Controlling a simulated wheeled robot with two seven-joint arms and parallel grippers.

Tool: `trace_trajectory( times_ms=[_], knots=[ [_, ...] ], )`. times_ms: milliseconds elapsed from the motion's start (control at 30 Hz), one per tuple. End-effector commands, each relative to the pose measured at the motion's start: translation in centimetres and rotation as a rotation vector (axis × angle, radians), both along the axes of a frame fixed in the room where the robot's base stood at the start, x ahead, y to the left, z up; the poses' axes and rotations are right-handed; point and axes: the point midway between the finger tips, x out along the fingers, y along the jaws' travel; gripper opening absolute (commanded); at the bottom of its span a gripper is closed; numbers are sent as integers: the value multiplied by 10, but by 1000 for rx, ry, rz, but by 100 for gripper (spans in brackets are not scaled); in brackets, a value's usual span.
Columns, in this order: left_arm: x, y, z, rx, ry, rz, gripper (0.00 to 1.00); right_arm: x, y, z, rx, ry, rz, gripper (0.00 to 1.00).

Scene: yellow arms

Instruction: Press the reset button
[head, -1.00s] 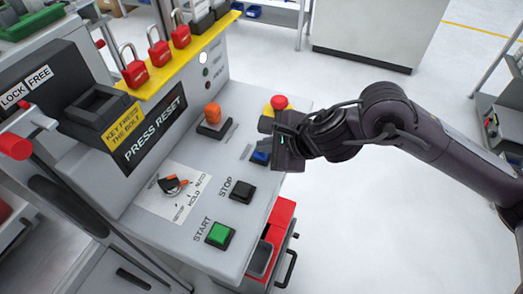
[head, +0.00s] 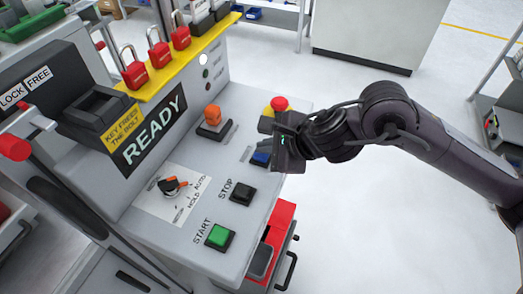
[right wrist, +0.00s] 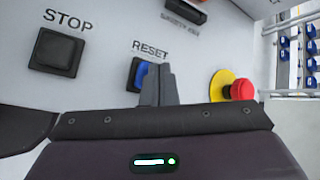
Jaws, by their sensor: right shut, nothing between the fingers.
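The blue reset button (head: 260,158) sits in a black square frame on the sloping grey panel (head: 190,235). In the right wrist view the blue button (right wrist: 141,74) shows under the RESET label, partly hidden by the fingers. My right gripper (right wrist: 157,82) is shut and empty, its fingertips at the right part of the button. Contact cannot be told for certain. In the head view my right gripper (head: 272,155) is beside the button, over the panel's right edge. The display (head: 150,130) reads READY. My left gripper is not in view.
A red emergency stop (head: 279,103) on a yellow base stands close behind my right gripper. The panel also carries an orange switch (head: 212,117), a black stop button (head: 242,193), a green start button (head: 219,236) and a selector knob (head: 170,186). Open floor lies to the right.

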Motion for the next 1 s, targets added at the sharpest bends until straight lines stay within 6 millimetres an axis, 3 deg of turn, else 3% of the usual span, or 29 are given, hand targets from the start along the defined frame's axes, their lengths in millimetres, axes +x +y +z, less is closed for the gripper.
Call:
trace_trajectory(
  times_ms=[133, 567, 1000],
  knots=[
    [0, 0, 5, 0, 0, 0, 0, 0, 0, 10, 0, -3, 1, 0],
    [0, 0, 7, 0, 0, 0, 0, 0, 0, 14, 1, -2, 0, 0],
    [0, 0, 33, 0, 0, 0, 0, 0, 1, 57, 2, -4, 1, 0]
  ],
)
